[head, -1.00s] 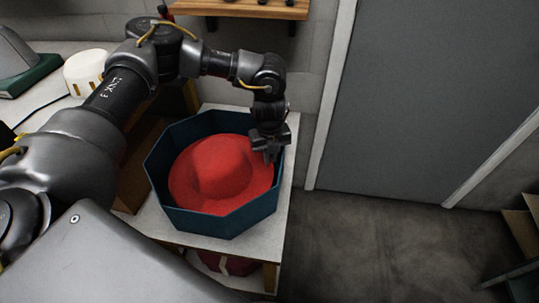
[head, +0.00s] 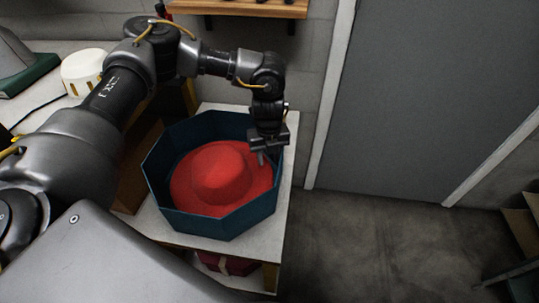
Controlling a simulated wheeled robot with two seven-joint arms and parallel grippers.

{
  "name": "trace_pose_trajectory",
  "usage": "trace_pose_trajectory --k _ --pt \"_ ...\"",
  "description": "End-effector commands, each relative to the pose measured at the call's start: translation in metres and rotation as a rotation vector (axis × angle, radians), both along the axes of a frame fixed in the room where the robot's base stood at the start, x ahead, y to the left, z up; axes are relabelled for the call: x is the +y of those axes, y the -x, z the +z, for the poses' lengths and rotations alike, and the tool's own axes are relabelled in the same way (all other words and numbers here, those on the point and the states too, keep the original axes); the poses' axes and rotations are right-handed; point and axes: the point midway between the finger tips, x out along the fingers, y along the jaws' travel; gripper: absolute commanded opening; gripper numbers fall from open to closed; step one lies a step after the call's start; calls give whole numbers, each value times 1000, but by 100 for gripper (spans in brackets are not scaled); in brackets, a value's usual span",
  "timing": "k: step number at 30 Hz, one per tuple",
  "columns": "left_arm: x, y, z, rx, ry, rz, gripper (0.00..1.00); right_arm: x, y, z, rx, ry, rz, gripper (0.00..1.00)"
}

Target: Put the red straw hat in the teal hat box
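The red straw hat (head: 222,172) lies crown up inside the teal hat box (head: 222,225). The box is eight-sided and open at the top, and its walls stand around the brim. My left gripper (head: 263,158) points down at the right part of the box, at the brim's right edge. The fingers show small and dark, and I cannot tell whether they are apart or touch the brim. My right gripper is not in view.
The box stands on a pale shelf top (head: 280,215) with a dark red item (head: 228,264) below it. A white round object (head: 82,72) is on the bench at left. A wooden wall shelf (head: 240,8) hangs above. Open floor (head: 350,245) lies to the right.

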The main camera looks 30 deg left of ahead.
Motion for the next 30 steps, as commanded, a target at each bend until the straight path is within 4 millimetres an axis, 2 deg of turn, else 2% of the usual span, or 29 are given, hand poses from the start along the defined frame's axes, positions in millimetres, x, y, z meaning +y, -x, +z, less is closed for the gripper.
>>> trace_pose_trajectory --k 9,15,21,30 --pt "0 -1 69 -18 3 4 35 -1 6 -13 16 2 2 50" --pt "-1 -1 97 -24 5 6 35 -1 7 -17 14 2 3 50" --pt "-1 -1 107 -27 4 8 35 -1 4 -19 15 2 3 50" --pt "-1 -1 107 -27 4 8 35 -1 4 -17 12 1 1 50"
